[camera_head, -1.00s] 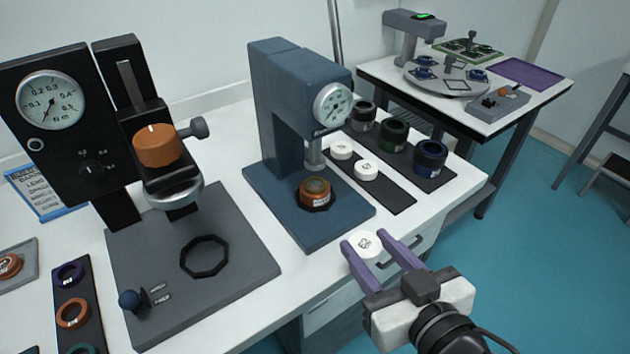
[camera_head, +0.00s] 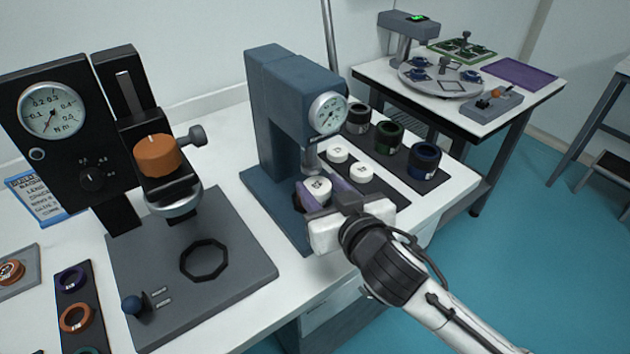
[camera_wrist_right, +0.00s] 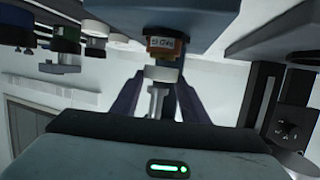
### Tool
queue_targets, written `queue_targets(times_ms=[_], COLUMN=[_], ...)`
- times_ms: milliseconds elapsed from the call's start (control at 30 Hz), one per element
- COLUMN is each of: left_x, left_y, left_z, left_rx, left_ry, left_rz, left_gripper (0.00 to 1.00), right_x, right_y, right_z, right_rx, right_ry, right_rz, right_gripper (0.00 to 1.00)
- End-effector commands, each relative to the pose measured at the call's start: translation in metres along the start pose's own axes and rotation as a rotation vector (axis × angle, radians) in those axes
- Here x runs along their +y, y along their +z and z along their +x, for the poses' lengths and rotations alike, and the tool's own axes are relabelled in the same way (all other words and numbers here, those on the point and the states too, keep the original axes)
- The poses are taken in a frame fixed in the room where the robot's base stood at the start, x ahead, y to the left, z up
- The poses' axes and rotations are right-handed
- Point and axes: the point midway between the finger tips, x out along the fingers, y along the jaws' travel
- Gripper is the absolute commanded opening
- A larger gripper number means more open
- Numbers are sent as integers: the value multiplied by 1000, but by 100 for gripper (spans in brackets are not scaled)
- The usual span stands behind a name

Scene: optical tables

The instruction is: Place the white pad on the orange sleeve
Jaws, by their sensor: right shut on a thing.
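The white pad (camera_head: 318,186) is between the purple fingers of my right gripper (camera_head: 316,184), which is shut on it at the blue press. In the right wrist view, which is upside down, the pad (camera_wrist_right: 161,73) sits between the fingertips, just over the top of the orange sleeve (camera_wrist_right: 164,46). Whether pad and sleeve touch, I cannot tell. The sleeve carries a pale label and stands on the press base; in the head view it is mostly hidden behind the pad and fingers. My left gripper is not in view.
The blue press (camera_head: 285,120) has its ram and dial gauge (camera_head: 328,113) close above my gripper. Two other white pads (camera_head: 360,172) lie on a dark strip to the right, with dark rings (camera_head: 389,137) behind. A black torque tester (camera_head: 60,130) stands left.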

Motion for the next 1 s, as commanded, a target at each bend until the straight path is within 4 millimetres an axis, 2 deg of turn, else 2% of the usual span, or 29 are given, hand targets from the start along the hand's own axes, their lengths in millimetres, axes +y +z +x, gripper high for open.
queue_targets(times_ms=[167,267,500,533,633,1000], left_x=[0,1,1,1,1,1], left_y=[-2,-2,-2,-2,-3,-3], left_z=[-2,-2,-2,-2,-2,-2], left_rx=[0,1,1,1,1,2], left_ry=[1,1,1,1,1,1], left_rz=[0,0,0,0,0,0], left_gripper=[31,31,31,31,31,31], right_x=[0,0,0,0,0,0], right_y=[-12,2,5,5,5,5], right_z=[31,33,34,34,34,30], right_rx=[3,-2,1,0,0,1], right_ry=[1,0,0,0,0,-1], right_rz=[-2,-2,0,0,0,0], right_gripper=[19,19,19,42,59,59])
